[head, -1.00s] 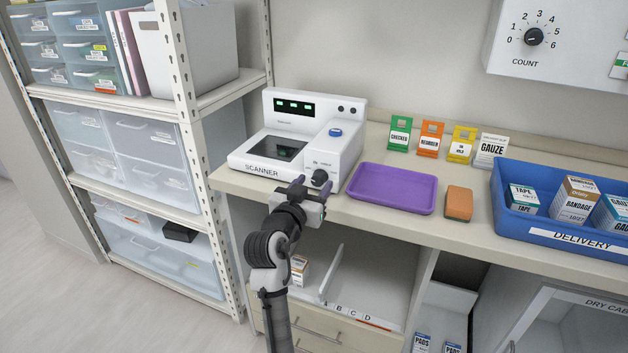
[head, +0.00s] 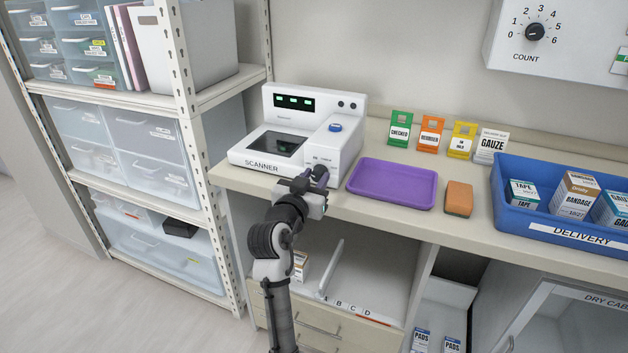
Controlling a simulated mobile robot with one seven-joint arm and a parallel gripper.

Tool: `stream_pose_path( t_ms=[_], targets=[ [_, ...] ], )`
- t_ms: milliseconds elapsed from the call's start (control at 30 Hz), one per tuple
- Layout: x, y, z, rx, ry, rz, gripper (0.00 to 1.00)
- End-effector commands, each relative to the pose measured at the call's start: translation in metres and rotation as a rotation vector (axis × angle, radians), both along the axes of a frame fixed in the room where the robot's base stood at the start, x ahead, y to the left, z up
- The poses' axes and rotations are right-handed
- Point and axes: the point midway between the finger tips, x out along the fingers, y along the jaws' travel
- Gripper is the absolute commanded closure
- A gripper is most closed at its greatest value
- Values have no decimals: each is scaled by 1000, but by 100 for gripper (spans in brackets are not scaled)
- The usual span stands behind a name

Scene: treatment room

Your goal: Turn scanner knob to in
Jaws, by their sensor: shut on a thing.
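The scanner (head: 262,160) is a white machine on the left end of the counter. It has a dark glass plate, a small screen with green lights and a blue button (head: 335,128). Its black knob (head: 320,170) is on the front face at the lower right, mostly hidden by my gripper. My gripper (head: 314,178) is at the scanner's front right corner, with its fingers around the knob and shut on it. The knob's pointer and setting cannot be made out.
A purple tray (head: 392,207) lies close to the right of my gripper, with an orange sponge (head: 458,199) beyond it. A blue delivery bin (head: 545,228) stands farther right. A shelf post (head: 200,150) stands left of the scanner. Open shelving is below the counter.

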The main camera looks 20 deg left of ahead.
Motion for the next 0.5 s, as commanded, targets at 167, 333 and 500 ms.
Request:
stream_pose_path(
  t_ms=[167,333,500],
  targets=[
    [0,-1,-4,71,-3,-1,92],
    [0,-1,-6,192,-9,0,92],
    [0,-1,-6,338,-13,0,92]
  ],
)
